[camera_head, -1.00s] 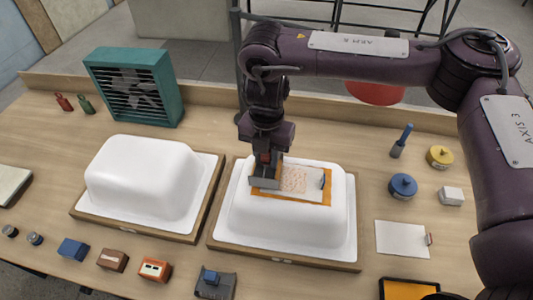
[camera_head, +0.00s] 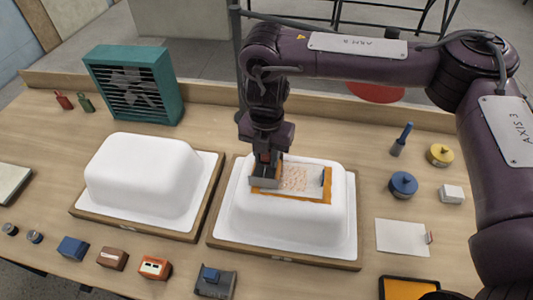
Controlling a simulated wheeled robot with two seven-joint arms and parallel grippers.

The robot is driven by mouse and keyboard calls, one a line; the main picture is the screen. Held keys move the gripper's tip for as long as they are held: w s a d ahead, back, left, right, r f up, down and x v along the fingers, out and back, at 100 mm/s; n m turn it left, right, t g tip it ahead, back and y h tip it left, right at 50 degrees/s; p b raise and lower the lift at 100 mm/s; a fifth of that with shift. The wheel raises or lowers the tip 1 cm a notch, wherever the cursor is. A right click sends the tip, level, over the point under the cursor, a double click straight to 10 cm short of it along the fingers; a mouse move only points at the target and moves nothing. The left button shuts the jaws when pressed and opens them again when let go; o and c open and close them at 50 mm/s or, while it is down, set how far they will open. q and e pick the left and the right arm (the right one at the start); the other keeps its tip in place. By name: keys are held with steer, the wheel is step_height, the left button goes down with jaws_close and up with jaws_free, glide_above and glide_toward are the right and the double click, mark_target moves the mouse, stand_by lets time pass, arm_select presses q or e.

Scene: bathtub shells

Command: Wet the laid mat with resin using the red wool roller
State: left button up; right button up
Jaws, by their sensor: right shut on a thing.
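The laid mat (camera_head: 298,178) is a pale sheet with reddish-brown speckles on an orange-edged patch (camera_head: 300,198), on top of the right white tub shell (camera_head: 285,225). My right gripper (camera_head: 265,180) is over the left end of the mat, pointing down and shut on a tool. A grey piece shows at the fingertips, low against the mat; whether it touches cannot be told. The red wool roller cannot be made out clearly; the gripper hides most of what it holds. My left gripper is not in view.
A second white shell (camera_head: 145,180) stands to the left. A teal fan (camera_head: 133,88) is behind it. Blue (camera_head: 403,185) and yellow (camera_head: 440,155) lidded pots, a white sheet (camera_head: 402,237) and an orange tray with a dark rim (camera_head: 408,291) lie to the right.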

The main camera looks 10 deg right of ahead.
stand_by(0.5)
steer(key=shift+s+d+p, duration=0.25)
steer(key=shift+d, duration=0.25)
steer(key=shift+s+d+p, duration=0.2)
steer(key=shift+s+d, duration=0.05)
steer(key=shift+d, duration=0.2)
steer(key=shift+s+d+f+p, duration=0.15)
steer(key=shift+s+d+p, duration=0.4)
steer(key=shift+d, duration=0.8)
steer(key=shift+s+d+f+p, duration=0.15)
steer(key=shift+s+d, duration=0.55)
steer(key=shift+d, duration=0.7)
steer(key=shift+s+d+f+p, duration=0.1)
steer(key=shift+s+d+p, duration=0.45)
steer(key=shift+d, duration=0.8)
steer(key=shift+c, duration=0.3)
steer(key=shift+a, duration=0.1)
step_height(320, 180, up, 6)
steer(key=p, duration=0.6)
steer(key=shift+w+p, duration=0.2)
steer(key=shift+p, duration=0.2)
